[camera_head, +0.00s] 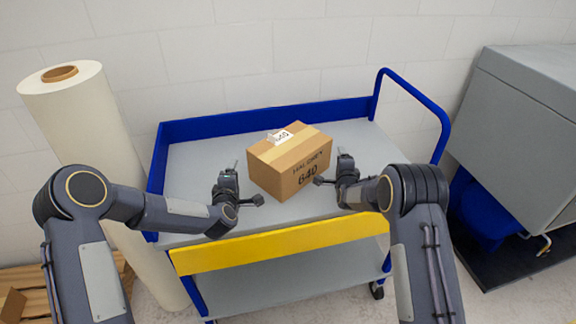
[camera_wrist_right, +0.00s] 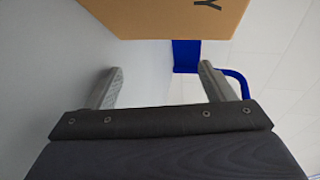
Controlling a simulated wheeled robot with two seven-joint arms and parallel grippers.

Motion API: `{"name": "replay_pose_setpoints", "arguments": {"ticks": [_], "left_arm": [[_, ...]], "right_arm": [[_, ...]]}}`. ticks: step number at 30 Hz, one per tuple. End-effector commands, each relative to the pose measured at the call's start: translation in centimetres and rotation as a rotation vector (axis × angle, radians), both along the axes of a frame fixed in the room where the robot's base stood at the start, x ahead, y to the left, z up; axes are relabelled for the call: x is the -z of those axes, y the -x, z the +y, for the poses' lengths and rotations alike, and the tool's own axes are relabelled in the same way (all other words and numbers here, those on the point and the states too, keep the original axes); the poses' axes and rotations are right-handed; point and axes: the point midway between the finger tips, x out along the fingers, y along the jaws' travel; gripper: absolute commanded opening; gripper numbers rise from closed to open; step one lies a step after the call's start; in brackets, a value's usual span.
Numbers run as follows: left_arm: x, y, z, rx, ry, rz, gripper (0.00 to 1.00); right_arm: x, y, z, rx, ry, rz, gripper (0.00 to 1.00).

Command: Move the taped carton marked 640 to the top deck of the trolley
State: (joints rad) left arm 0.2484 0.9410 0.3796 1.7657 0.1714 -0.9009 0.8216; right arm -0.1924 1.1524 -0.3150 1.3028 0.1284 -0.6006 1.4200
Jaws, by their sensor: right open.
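The brown taped carton (camera_head: 287,163) marked 640 sits upright on the grey top deck (camera_head: 190,178) of the blue trolley. Pale tape and a white label show on its top. My left gripper (camera_head: 247,183) is beside the carton's left side, with its fingers apart and nothing between them. My right gripper (camera_head: 331,167) is open and empty by the carton's right side. In the right wrist view, the carton (camera_wrist_right: 165,15) lies ahead of the open right fingers (camera_wrist_right: 160,82), not between them. The carton's underside is hidden.
A yellow front rail (camera_head: 280,243) and blue rear rim (camera_head: 260,120) edge the deck. A blue handle (camera_head: 425,100) rises at right. A large white roll (camera_head: 85,130) stands left, and a grey cabinet (camera_head: 525,120) right. Bare deck lies around the carton.

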Motion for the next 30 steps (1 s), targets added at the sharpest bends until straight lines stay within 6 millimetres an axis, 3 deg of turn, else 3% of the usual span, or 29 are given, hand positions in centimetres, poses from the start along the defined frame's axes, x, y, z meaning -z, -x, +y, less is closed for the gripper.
{"name": "replay_pose_setpoints", "arguments": {"ticks": [9, 15, 30], "left_arm": [[0.0, 0.0, 0.0, 0.000, 0.000, 0.000, 0.76], [0.0, 0.0, 0.0, 0.000, -0.001, 0.000, 0.76], [0.0, 0.0, 0.0, 0.000, 0.000, 0.000, 0.76]], "right_arm": [[-1.7, 6.4, 0.0, -0.001, -0.001, 0.002, 0.76], [-2.4, 9.2, 0.0, 0.000, 0.000, 0.001, 0.76], [-2.6, 10.1, 0.0, -0.001, 0.001, 0.000, 0.76]]}}
